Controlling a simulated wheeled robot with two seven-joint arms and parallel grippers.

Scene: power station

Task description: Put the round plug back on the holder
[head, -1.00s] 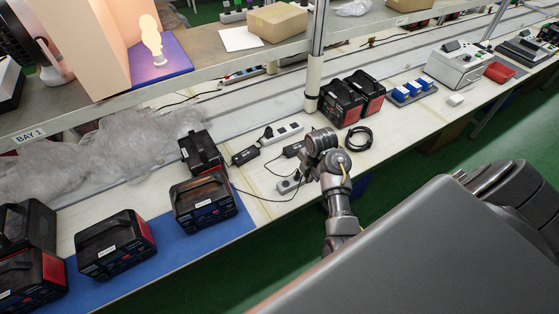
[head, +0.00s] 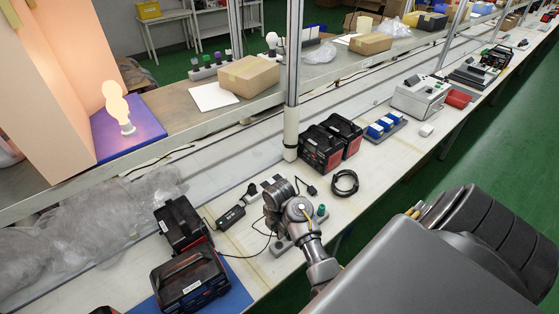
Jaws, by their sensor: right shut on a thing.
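My right gripper (head: 276,228) is low over the bench, at a short grey strip (head: 281,246). It is shut, and my own wrist hides most of its fingers. What it grips is hidden, most likely the round plug, whose shape I cannot make out. A green-topped piece (head: 321,211) stands on the bench just right of my wrist. On the shelf above, a grey holder (head: 210,70) carries several upright pieces with coloured tops. I cannot tell whether it has a free place. My left gripper is not in view.
A black adapter (head: 230,218) with cables lies left of my gripper. Black-red power units (head: 322,148) and a coiled cable (head: 344,183) are behind and right. A metal post (head: 292,90) stands at the shelf edge. A cardboard box (head: 250,76) is on the shelf.

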